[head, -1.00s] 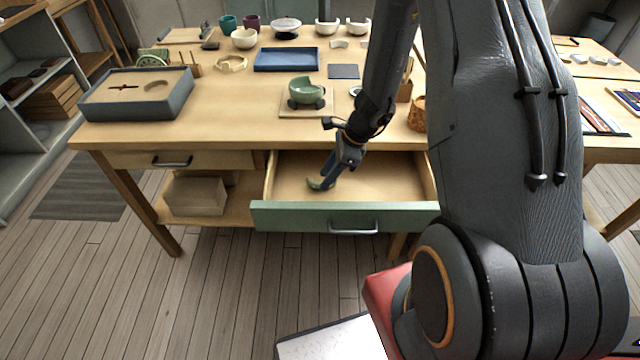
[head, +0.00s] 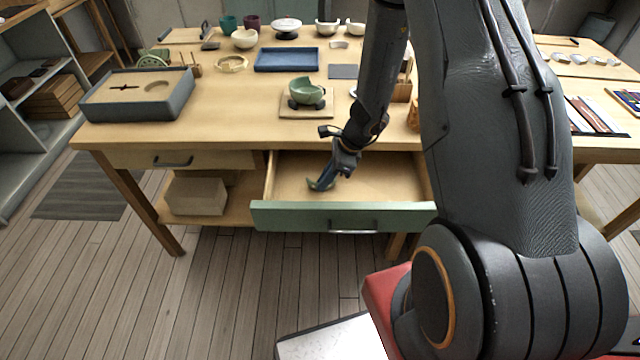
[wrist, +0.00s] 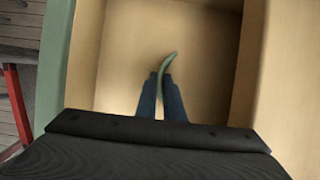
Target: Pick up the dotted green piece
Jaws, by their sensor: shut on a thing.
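The green piece (head: 315,184) is a small curved shard inside the open drawer (head: 385,180). In the wrist view the green piece (wrist: 163,66) shows as a thin curved edge between the fingertips; no dots can be made out. My gripper (head: 325,181) reaches down into the drawer and is shut on the green piece. In the wrist view my gripper (wrist: 161,84) has its two blue fingers on either side of it. The fingers hide part of the piece. I cannot tell whether it touches the drawer floor.
The drawer's green front (head: 290,216) and wooden side walls surround my gripper. Above, a green bowl (head: 307,92) with a gap stands on the bench. The drawer floor is otherwise clear.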

